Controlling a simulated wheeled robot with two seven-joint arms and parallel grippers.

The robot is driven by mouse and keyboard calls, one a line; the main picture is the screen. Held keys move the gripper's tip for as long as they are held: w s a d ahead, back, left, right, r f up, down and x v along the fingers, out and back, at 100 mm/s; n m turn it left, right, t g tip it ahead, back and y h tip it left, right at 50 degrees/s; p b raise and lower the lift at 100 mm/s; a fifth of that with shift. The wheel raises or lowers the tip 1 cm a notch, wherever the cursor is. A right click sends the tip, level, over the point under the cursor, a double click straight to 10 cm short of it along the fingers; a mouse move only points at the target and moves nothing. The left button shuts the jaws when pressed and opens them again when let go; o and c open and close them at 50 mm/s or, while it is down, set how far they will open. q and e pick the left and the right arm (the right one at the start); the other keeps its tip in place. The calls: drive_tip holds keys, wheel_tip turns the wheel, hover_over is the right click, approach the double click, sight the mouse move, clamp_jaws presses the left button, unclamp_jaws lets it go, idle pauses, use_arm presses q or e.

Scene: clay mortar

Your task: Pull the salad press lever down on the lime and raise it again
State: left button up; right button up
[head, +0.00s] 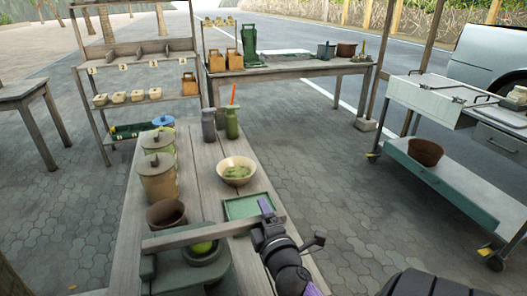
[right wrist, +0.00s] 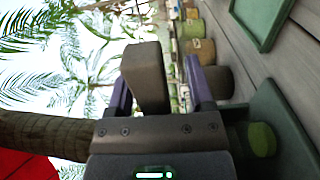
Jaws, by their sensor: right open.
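The salad press (head: 160,270) is a green stand at the near end of the wooden table. Its wooden lever (head: 205,231) runs across above the stand, its free end to the right. A green lime (head: 201,247) lies in the press under the lever, partly hidden by it; it also shows in the right wrist view (right wrist: 262,139). My right gripper (head: 266,212) is at the lever's free end. In the right wrist view, the lever's end block (right wrist: 147,75) stands between the open purple fingers (right wrist: 160,92), with a gap visible on the right side. My left gripper is out of view.
A bowl of green food (head: 236,171), a green tray (head: 247,206), a brown pot (head: 166,214), lidded jars (head: 158,178) and two bottles (head: 231,124) stand farther along the table (head: 205,160). A metal cart (head: 440,170) is at the right, across open paving.

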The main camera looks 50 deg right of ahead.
use_arm(q)
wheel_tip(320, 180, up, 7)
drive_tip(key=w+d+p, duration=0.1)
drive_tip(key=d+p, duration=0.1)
drive_tip(key=p, duration=0.4)
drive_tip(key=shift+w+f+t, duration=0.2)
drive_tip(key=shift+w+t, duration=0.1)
use_arm(e)
wheel_tip(320, 180, up, 10)
drive_tip(key=shift+s+f, duration=0.1)
drive_tip(key=v, duration=0.2)
drive_tip(key=shift+s+a+p, duration=0.15)
drive_tip(key=shift+s+p, duration=0.05)
drive_tip(key=shift+p, duration=0.15)
use_arm(q)
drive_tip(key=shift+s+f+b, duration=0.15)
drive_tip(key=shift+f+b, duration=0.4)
drive_tip(key=shift+b, duration=0.1)
use_arm(e)
drive_tip(key=v, duration=0.8)
drive_tip(key=shift+s+a, duration=0.2)
drive_tip(key=shift+s, duration=0.15)
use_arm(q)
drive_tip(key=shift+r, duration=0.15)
